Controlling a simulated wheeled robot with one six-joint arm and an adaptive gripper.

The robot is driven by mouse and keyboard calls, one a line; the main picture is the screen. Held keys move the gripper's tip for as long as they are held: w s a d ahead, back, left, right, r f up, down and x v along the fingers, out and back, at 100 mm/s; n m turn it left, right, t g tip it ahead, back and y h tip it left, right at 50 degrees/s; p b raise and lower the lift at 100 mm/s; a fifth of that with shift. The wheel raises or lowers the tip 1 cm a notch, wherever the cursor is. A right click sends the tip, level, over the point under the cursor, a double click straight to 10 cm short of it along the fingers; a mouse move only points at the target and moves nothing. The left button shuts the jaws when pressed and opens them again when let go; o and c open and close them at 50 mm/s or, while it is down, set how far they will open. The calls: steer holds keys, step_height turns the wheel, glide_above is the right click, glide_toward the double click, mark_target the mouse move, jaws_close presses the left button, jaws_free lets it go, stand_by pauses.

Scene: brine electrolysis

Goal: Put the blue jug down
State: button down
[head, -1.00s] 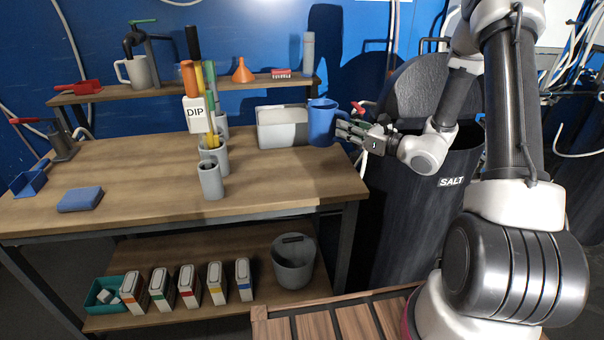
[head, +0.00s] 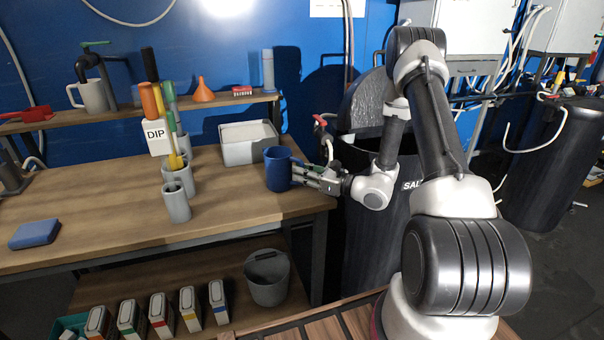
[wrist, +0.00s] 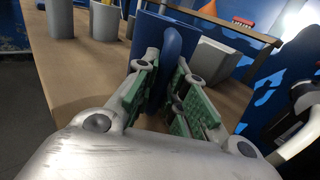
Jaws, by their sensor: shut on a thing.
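The blue jug (head: 277,170) is upright at the right end of the wooden workbench (head: 110,213), in front of the light grey tub. My gripper (head: 308,174) is to the right of the jug and shut on its handle. In the wrist view the green pads of my gripper (wrist: 176,100) close on the blue handle, with the jug (wrist: 155,45) beyond. The jug's base appears at or just above the bench top; I cannot tell whether it touches.
A grey tub (head: 248,150) stands behind the jug. Grey cups (head: 177,202) with tools and a DIP sign are to the left. A dark salt bin (head: 365,240) stands right of the bench. The bench front between cups and right edge is clear.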

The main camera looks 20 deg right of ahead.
steer(key=shift+f, duration=0.15)
steer(key=c, duration=1.5)
jaws_free()
